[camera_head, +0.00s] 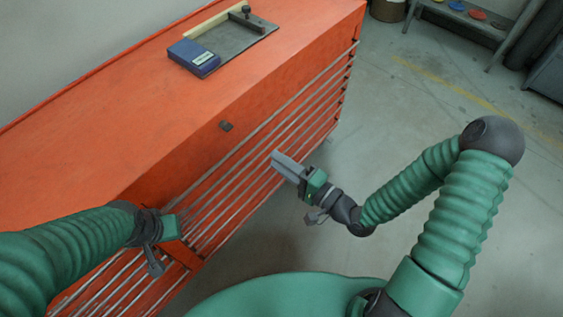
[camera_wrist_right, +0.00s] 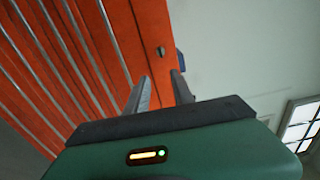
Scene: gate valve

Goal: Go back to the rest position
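My right gripper (camera_head: 278,160) is in front of the orange cabinet's railed face in the head view, pointing up and left. In the right wrist view its two grey fingers (camera_wrist_right: 160,78) stand apart with nothing between them. My left arm comes in from the left, and its gripper (camera_head: 168,245) is low by the front of the cabinet; its fingers are mostly hidden, so I cannot tell their state. Nothing is seen held by either gripper.
The orange cabinet (camera_head: 110,130) has long metal rails down its front. On its top lie a dark plate (camera_head: 232,40) with a knob and a blue box (camera_head: 193,55). Grey floor (camera_head: 400,120) is clear at right. A bench (camera_head: 465,22) stands at the back.

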